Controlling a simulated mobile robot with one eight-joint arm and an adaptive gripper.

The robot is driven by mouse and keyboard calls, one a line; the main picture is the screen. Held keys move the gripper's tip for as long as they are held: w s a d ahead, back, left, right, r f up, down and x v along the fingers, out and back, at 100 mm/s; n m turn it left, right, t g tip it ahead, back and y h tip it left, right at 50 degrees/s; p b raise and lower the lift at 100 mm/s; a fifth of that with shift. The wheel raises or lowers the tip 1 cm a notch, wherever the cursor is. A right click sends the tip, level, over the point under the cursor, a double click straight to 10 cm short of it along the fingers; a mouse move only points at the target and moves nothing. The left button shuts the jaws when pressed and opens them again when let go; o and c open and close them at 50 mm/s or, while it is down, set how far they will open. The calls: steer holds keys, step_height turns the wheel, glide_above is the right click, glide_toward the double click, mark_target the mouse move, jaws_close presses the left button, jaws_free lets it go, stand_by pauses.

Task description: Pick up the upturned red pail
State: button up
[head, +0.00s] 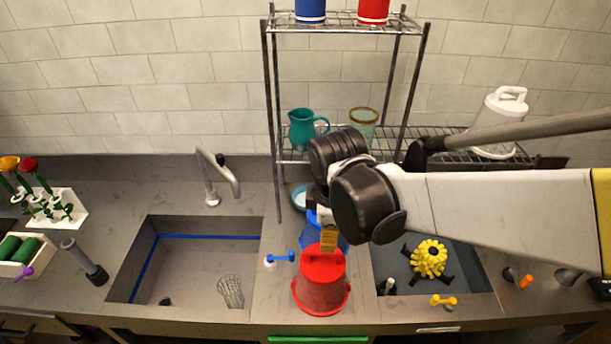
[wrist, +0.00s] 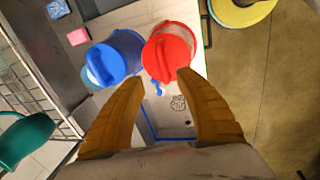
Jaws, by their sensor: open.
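The red pail (head: 320,288) stands upside down on the counter between the two sinks, near the front edge, its wide rim down. It also shows in the wrist view (wrist: 165,62), beyond my fingertips. My gripper (head: 329,243) is open and empty, just above and behind the pail's top in the head view. In the wrist view, my gripper (wrist: 160,76) has its right fingertip overlapping the red pail's near edge. Its left fingertip is near the blue pail (wrist: 108,66). I cannot tell whether a finger touches the red pail.
The blue pail is close beside the red one, behind it in the head view (head: 310,236). A sink (head: 190,265) lies left; another with a yellow flower-like object (head: 430,258) lies right. A wire rack (head: 272,120) stands behind.

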steer(key=b, duration=0.2)
glide_above(322, 271)
steer(key=w, duration=0.1)
step_height(322, 271, down, 4)
steer(key=f, duration=0.2)
steer(key=w+f, duration=0.1)
steer(key=f, duration=0.1)
steer(key=d+f+b, duration=0.1)
steer(key=f, duration=0.1)
steer(key=shift+w+f, duration=0.25)
steer(key=shift+w, duration=0.05)
steer(key=shift+s, duration=0.1)
jaws_close()
